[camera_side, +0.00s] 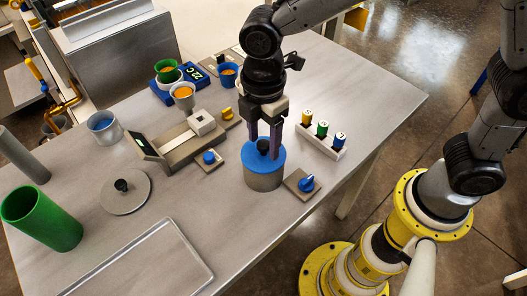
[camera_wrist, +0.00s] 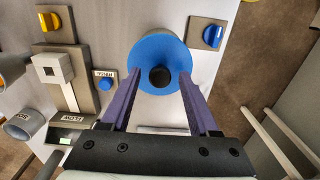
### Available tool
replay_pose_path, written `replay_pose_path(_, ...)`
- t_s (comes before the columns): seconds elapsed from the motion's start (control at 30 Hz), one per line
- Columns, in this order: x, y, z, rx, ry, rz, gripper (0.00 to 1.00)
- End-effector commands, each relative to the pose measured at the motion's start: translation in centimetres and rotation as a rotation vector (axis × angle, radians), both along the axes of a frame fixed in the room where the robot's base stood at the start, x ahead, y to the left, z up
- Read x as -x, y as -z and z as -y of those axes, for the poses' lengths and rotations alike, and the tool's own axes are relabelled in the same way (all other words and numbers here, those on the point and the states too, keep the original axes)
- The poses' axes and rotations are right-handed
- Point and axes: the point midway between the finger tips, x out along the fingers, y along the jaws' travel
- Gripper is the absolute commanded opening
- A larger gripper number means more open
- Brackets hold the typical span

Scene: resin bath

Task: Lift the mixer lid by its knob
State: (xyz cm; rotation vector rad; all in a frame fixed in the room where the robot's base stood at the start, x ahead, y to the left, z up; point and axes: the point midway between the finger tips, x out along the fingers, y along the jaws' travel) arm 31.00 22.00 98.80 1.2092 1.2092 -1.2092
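The mixer (camera_side: 264,182) is a short grey cylinder with a blue lid (camera_side: 250,160) on top. A black knob (camera_side: 263,145) stands at the middle of the lid. In the wrist view the blue lid (camera_wrist: 158,49) is at the upper middle, with the dark knob (camera_wrist: 160,77) near its centre. My gripper (camera_wrist: 160,74) is open and points down over the lid. Its two purple fingers are on either side of the knob, with a gap on both sides. In the side view my gripper (camera_side: 264,151) is just above the lid; contact cannot be told.
A blue dial (camera_side: 306,183) is close at the mixer's right. A white rack (camera_side: 321,139) with three coloured bottles stands behind it. A round grey lid (camera_side: 125,191) with a black knob, a green cylinder (camera_side: 41,218) and an empty tray (camera_side: 150,262) are at left.

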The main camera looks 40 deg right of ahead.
Motion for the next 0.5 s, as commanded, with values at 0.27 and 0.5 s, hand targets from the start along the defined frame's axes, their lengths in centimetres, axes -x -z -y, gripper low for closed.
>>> replay_pose_path(0.27, 0.0, -0.04, 0.0, 0.0, 0.0, 0.0, 0.08)
replay_pose_path(0.5, -0.02, -0.07, -0.01, -0.001, 0.0, 0.001, 0.0)
